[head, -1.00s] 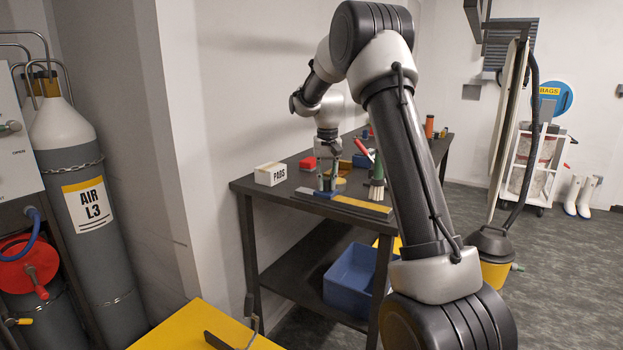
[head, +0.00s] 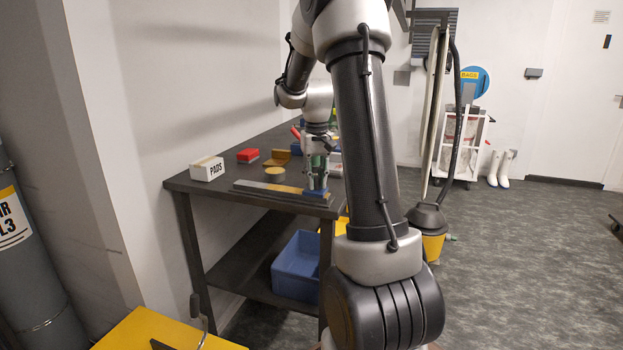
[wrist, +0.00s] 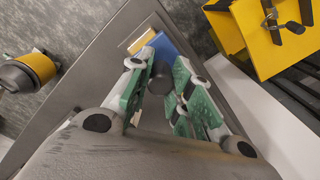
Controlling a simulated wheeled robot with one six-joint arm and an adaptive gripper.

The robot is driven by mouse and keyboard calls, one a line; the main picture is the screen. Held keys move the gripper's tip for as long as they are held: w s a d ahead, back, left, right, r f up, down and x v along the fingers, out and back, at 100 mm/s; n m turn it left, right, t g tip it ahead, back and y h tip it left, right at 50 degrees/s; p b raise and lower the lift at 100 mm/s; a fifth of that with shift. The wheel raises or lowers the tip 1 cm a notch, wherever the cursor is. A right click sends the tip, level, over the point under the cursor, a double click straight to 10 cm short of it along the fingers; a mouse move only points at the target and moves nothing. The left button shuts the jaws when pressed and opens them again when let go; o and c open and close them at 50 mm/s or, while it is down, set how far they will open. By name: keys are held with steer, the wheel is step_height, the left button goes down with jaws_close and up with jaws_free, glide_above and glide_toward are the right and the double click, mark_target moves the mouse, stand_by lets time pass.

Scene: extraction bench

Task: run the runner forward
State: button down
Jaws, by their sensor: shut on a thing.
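The runner (head: 316,195) is a blue block near the right end of a long flat rail (head: 248,190) along the bench's front edge. In the wrist view the blue runner (wrist: 176,52) shows beyond the fingertips, with a dark round knob (wrist: 160,83) between them. My gripper (head: 317,180) points down over the runner. In the wrist view my gripper (wrist: 159,76) has its green-padded fingers on both sides of the knob, shut on it. A yellow strip (head: 285,188) lies along the rail to the runner's left. The fingers hide part of the runner.
The PADS box (head: 207,168), a red block (head: 248,155) and a yellow disc (head: 275,172) sit behind the rail. A blue crate (head: 297,270) is on the lower shelf. A yellow-topped surface (head: 150,332) is front left. A vacuum (head: 428,235) stands on the floor at right.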

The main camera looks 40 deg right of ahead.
mark_target(318, 177)
steer(key=shift+s+d, duration=0.1)
steer(key=shift+s, duration=0.1)
steer(key=c, duration=1.3)
jaws_free()
steer(key=shift+s+d, duration=0.1)
steer(key=shift+o, duration=0.2)
step_height(318, 177, up, 12)
